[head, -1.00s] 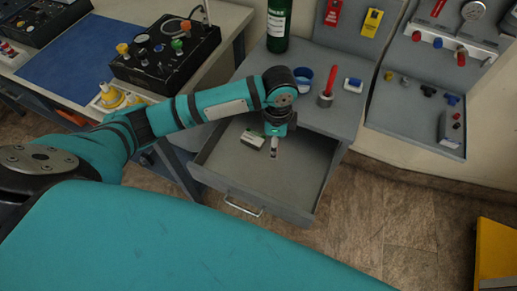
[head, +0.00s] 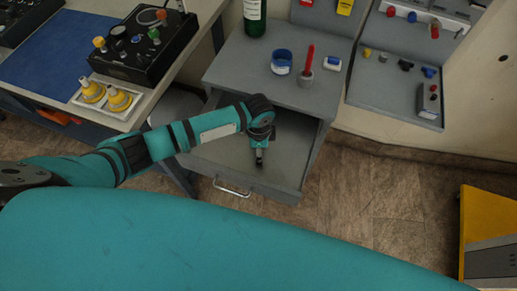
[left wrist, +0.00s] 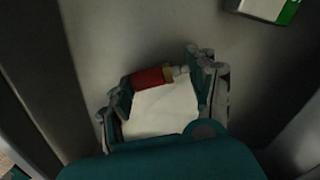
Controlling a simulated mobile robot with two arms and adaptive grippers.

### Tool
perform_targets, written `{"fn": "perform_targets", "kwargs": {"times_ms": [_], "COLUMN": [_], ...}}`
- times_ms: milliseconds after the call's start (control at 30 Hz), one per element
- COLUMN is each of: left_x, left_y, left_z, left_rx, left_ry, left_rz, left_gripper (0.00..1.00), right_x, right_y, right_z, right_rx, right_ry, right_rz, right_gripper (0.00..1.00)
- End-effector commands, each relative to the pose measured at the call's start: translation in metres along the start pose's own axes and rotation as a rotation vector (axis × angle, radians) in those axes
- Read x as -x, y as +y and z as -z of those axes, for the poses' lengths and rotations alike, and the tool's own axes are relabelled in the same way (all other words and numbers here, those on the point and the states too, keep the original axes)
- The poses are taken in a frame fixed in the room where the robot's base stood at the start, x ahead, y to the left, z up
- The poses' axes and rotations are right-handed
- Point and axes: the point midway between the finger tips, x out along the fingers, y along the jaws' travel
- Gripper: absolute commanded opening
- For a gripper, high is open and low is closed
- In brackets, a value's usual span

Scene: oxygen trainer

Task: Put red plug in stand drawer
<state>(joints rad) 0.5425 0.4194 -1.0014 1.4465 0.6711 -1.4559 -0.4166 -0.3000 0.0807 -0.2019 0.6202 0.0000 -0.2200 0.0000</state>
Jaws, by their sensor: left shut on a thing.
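The red plug (left wrist: 150,77) shows in the left wrist view as a red piece with a yellowish end. It sits between the fingers of my left gripper (left wrist: 162,88), which is shut on it. In the head view my left gripper (head: 259,158) points down inside the open stand drawer (head: 218,152), and the plug cannot be made out there. The drawer's grey floor and walls also surround the gripper in the left wrist view (left wrist: 90,30). A pale white surface fills the space between the fingers. My right gripper is not in view.
A white and green box (left wrist: 268,8) lies in the drawer, near the gripper. The stand top (head: 235,70) holds a blue cup (head: 281,62), a red tool in a holder (head: 307,70) and a green bottle (head: 254,15). A yellow cabinet (head: 485,230) stands at right.

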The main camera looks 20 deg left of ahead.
Motion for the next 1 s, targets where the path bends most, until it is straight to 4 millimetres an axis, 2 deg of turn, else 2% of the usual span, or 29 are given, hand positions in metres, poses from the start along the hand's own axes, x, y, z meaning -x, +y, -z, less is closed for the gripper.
{"fn": "perform_targets", "kwargs": {"times_ms": [267, 300, 467, 767, 867, 1000], "left_x": [-0.003, -0.003, -0.003, 0.000, 0.009, 0.034], "left_y": [0.000, 0.000, 0.000, 0.000, 0.000, -0.001], "left_z": [0.000, 0.000, 0.000, 0.000, 0.001, 0.000], "left_rx": [0.000, 0.000, 0.000, 0.000, 0.000, -0.001], "left_ry": [0.000, 0.000, 0.000, 0.001, 0.002, 0.003], "left_rz": [-0.001, 0.000, -0.001, 0.000, 0.000, 0.003], "left_gripper": [0.27, 0.62, 0.82, 0.82, 0.82, 0.82], "right_x": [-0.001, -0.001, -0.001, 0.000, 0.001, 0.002], "right_y": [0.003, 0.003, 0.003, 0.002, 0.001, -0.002], "right_z": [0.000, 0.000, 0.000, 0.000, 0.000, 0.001], "right_rx": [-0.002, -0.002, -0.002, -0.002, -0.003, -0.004], "right_ry": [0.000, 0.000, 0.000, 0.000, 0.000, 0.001], "right_rz": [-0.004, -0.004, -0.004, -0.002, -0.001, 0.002], "right_gripper": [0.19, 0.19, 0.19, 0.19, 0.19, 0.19]}}
